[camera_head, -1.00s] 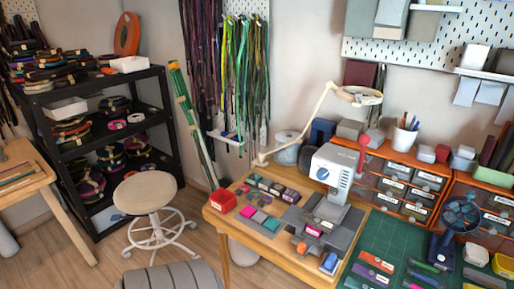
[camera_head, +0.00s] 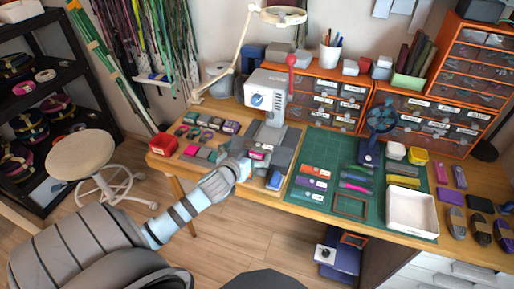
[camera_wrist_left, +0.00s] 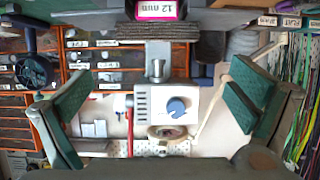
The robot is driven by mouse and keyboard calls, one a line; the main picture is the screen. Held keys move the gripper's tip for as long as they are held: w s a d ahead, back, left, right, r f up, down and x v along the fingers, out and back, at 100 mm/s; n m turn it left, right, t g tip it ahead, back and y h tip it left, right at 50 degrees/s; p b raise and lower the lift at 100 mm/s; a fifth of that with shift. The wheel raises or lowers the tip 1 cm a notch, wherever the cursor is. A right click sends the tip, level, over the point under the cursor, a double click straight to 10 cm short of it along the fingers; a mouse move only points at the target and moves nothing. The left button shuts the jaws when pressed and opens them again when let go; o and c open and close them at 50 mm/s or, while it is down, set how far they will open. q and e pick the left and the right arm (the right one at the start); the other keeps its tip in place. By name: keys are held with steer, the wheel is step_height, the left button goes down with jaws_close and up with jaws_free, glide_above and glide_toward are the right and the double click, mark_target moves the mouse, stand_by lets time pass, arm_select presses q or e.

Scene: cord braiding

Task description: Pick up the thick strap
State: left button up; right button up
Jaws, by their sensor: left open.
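I cannot tell for sure which thing is the thick strap. Several straps and cords (camera_head: 125,40) hang on the wall at the upper left, and dark folded bundles (camera_head: 480,229) lie at the table's right end. My left gripper (camera_head: 243,166) is over the table's front edge, just in front of the white press (camera_head: 268,92). In the left wrist view its green-padded fingers (camera_wrist_left: 160,108) are spread wide with nothing between them. The press shows between them, upside down, with a pink "12 mm" label (camera_wrist_left: 161,10) at the top. My right gripper is not in view.
A green mat (camera_head: 335,203) holds colored tags and tools. Orange drawer units (camera_head: 335,100) line the back. A red box (camera_head: 163,146) sits at the table's left end; a stool (camera_head: 82,155) stands left of it.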

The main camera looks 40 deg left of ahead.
mark_target(259, 143)
arm_select(q)
steer(key=x, duration=0.3)
steer(key=b+x, duration=0.1)
steer(key=x, duration=0.2)
steer(key=b+x, duration=0.1)
steer(key=x, duration=0.2)
steer(key=shift+s+d+f, duration=0.15)
steer(key=shift+d+f, duration=0.05)
steer(key=shift+f, duration=0.1)
steer(key=shift+a, duration=0.1)
steer(key=c, duration=0.7)
